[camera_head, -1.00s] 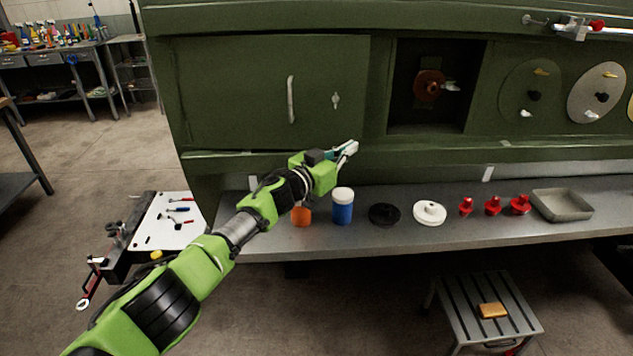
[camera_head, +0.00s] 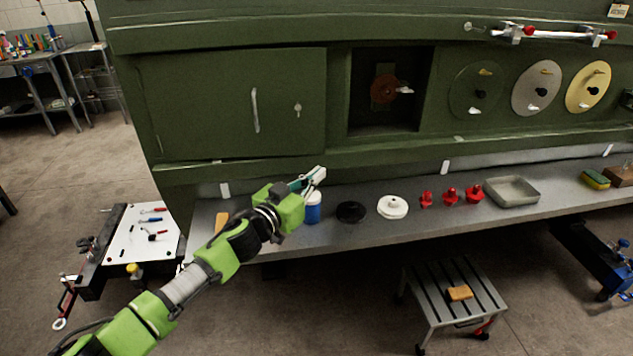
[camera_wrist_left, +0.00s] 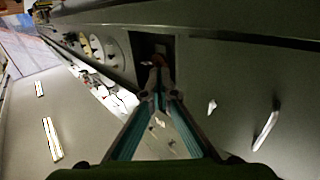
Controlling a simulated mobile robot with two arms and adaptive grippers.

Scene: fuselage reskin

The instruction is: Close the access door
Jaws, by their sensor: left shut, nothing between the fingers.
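The access door (camera_head: 205,110) is a green panel at the left of the green fuselage wall, with a pale upright handle (camera_head: 255,110) and a small keyhole latch (camera_head: 298,109). It looks flat against the wall; I cannot tell whether a small gap remains. The handle (camera_wrist_left: 266,130) and latch (camera_wrist_left: 212,106) also show at the right of the left wrist view. My left gripper (camera_head: 317,175) is shut and empty, in front of and below the door's lower right corner, apart from the handle. In the left wrist view its fingers (camera_wrist_left: 158,82) point toward the dark open bay. My right gripper is not in view.
An open bay (camera_head: 418,90) with a reddish fitting lies right of the door, then several round covers. The grey shelf (camera_head: 365,232) below carries a blue jar (camera_head: 313,210), black and white discs, red parts and a tray. A step stool (camera_head: 440,295) stands on the floor.

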